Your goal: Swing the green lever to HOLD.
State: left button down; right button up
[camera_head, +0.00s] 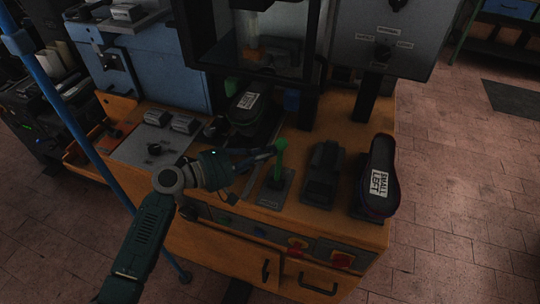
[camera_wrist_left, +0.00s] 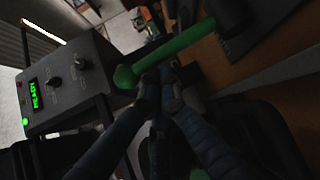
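The green lever (camera_head: 280,158) stands on a small grey base plate (camera_head: 275,189) near the front of the orange bench, close to upright in the head view. In the left wrist view the lever (camera_wrist_left: 180,43) runs slantwise, its round knob (camera_wrist_left: 125,77) at the lower left. My left gripper (camera_head: 276,149) reaches in from the left to the lever's upper part. In the wrist view its fingertips (camera_wrist_left: 159,80) come together right beside the lever, near the knob; I cannot tell whether they touch it. A HOLD mark is not readable. My right gripper is not in view.
A dark block (camera_head: 322,175) and a shoe form labelled SMALL LEFT (camera_head: 379,180) stand right of the lever. Another labelled form (camera_head: 245,106) sits in the press behind. A grey control box (camera_wrist_left: 65,80) shows READY in green.

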aim_at(278, 157)
pick_arm(q)
jog(key=b, duration=0.2)
jog(key=s+m+h+b, duration=0.1)
jog(key=b, duration=0.1)
jog(key=s+t+b, duration=0.1)
jog(key=b, duration=0.1)
jog(key=shift+s+a+f+m+h, duration=0.2)
jog(key=shift+a+f+m+h, duration=0.1)
jog(key=shift+m, duration=0.1)
jog(key=shift+s+a+r+b, duration=0.15)
jog(key=shift+s+r+b, duration=0.15)
jog(key=shift+s+b, duration=0.35)
jog(key=shift+s+a+b, duration=0.25)
jog(key=shift+s+b, duration=0.2)
jog(key=shift+s, duration=0.4)
jog(key=shift+a, duration=0.1)
jog(key=shift+s+a+f, duration=0.1)
jog(key=shift+s+a, duration=0.1)
jog(key=shift+a, duration=0.1)
jog(key=v, duration=1.1)
jog(key=shift+s, duration=0.1)
